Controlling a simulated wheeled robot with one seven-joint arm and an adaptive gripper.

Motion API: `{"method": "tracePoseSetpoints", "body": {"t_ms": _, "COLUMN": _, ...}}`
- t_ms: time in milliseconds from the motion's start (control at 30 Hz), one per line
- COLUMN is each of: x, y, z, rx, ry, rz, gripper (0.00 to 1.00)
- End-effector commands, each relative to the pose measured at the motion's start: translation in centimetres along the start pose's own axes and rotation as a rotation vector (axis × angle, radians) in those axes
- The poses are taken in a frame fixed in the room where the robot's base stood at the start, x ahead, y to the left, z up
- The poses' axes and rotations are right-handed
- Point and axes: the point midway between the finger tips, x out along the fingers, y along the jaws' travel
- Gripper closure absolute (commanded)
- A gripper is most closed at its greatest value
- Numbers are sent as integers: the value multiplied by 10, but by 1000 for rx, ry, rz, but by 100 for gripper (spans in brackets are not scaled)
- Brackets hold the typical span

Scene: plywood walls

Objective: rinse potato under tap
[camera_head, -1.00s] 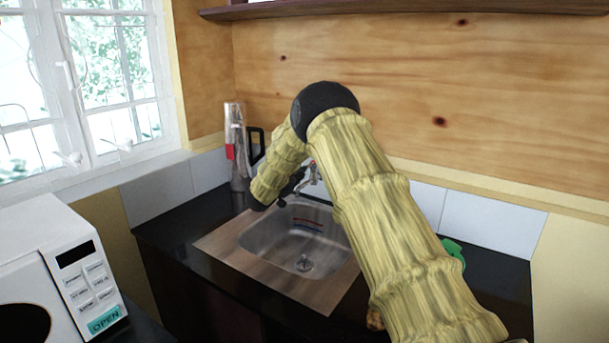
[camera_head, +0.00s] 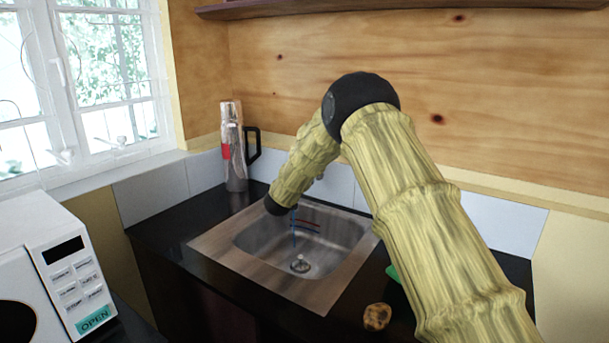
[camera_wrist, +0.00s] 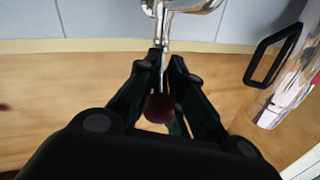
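The potato (camera_head: 377,316) lies on the dark counter at the front right of the sink, apart from my gripper. The metal sink (camera_head: 215,247) is empty apart from its drain fitting. A thin blue vertical streak shows above the basin, below my wrist; it may be water. The tap is hidden by my arm in the head view. In the wrist view, the silver tap (camera_wrist: 165,20) is at the top, its thin stem running to a dark red knob. My gripper (camera_wrist: 167,60) has its fingers close together around this stem, with the knob between them.
A steel flask (camera_head: 232,150) stands in the back left corner, near my forearm. A microwave (camera_head: 60,250) is at the front left. A green object (camera_head: 394,274) lies partly hidden behind my arm. A shelf (camera_head: 300,10) is above.

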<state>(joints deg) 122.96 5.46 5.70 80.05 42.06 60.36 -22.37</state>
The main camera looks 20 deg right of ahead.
Motion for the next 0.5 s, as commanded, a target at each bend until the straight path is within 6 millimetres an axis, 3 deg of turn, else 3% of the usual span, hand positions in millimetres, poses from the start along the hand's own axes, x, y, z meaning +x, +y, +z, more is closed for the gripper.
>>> {"method": "tracePoseSetpoints", "body": {"t_ms": 167, "x": 0, "y": 0, "z": -1, "rx": 0, "ry": 1, "rz": 0, "gripper": 70}}
{"method": "tracePoseSetpoints", "body": {"t_ms": 200, "x": 0, "y": 0, "z": 0, "rx": 0, "ry": 1, "rz": 0, "gripper": 65}}
{"method": "tracePoseSetpoints", "body": {"t_ms": 500, "x": 0, "y": 1, "z": 0, "rx": 0, "ry": 0, "rz": 1, "gripper": 65}}
